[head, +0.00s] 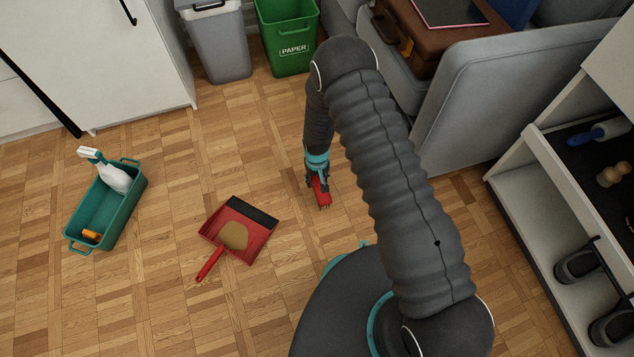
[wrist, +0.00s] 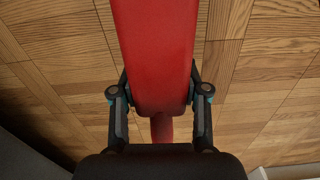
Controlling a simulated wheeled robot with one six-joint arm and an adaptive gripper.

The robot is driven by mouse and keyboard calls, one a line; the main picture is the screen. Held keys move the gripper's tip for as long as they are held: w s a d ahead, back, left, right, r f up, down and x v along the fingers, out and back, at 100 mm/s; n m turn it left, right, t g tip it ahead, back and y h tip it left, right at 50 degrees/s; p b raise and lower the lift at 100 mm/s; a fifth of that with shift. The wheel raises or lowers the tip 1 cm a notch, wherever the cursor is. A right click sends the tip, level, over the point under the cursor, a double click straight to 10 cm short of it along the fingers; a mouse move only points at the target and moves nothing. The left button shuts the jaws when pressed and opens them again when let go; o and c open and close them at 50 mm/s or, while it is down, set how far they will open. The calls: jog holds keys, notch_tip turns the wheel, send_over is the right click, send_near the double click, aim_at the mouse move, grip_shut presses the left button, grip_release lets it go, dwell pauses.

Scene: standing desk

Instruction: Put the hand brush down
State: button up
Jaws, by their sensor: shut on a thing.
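The red hand brush (head: 322,194) is in my gripper (head: 314,180), over the parquet floor to the right of the dustpan. In the wrist view the red brush (wrist: 155,55) fills the middle, and the two fingers of my gripper (wrist: 160,108) press on its sides near the handle. The brush's bristles are mostly hidden. I cannot tell whether the brush touches the floor. The red dustpan (head: 262,243) with a black lip lies on the floor and holds a brown heap (head: 233,236).
A teal caddy (head: 74,213) with a spray bottle (head: 115,178) stands at the left. A grey bin (head: 221,48) and a green paper bin (head: 287,40) stand at the back. A grey sofa (head: 490,85) and a shoe shelf (head: 520,213) bound the right. Floor around the dustpan is clear.

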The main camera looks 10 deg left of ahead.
jog(key=shift+f, duration=1.2)
jog(key=shift+f, duration=0.15)
jog(key=o, duration=1.1)
